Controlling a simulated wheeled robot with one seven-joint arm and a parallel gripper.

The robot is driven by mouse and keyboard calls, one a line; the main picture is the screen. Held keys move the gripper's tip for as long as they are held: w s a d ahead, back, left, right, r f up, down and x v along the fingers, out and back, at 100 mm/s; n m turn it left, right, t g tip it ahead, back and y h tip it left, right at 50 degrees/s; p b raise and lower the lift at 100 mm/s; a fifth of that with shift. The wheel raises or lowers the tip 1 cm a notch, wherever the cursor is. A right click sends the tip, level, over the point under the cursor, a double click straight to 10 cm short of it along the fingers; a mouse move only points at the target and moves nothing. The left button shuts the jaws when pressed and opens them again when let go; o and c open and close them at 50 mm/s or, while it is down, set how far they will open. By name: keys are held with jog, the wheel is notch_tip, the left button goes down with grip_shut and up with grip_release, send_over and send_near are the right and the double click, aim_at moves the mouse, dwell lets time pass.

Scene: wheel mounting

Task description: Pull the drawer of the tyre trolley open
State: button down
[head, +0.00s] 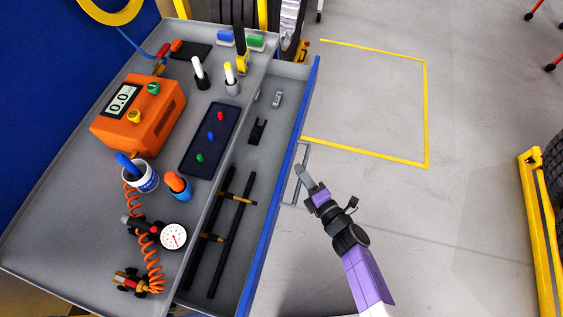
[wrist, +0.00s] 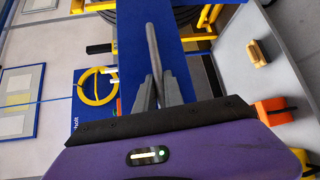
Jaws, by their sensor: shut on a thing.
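The tyre trolley (head: 62,235) is grey and fills the left half of the head view. Its drawer (head: 258,171) stands partly out to the right, with its grey inside showing. The blue drawer front (head: 268,228) carries a grey bar handle (head: 289,190) on its outer face. My gripper (head: 302,172) reaches in from the lower right and is shut on the handle. In the wrist view the handle (wrist: 152,48) runs between the two grey fingers of my gripper (wrist: 157,82), against the blue front (wrist: 127,60). The fingers hide part of the handle.
Black wiper-like bars (head: 232,235) and small parts lie in the drawer. The trolley top holds an orange gauge box (head: 150,118), a dark tray (head: 207,140), cups and a dial gauge (head: 173,236). Open floor with a yellow outline (head: 425,110) lies right; a yellow-framed wheel rack (head: 540,210) stands far right.

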jog(key=s+d, duration=0.2)
jog(key=d, duration=0.4)
jog(key=shift+p, duration=0.35)
jog(key=c, duration=1.5)
grip_release()
jog(key=shift+o, duration=0.2)
jog(key=shift+s, duration=0.1)
jog(key=v, duration=0.7)
jog(key=shift+s+d, duration=0.15)
jog(key=shift+s, duration=0.15)
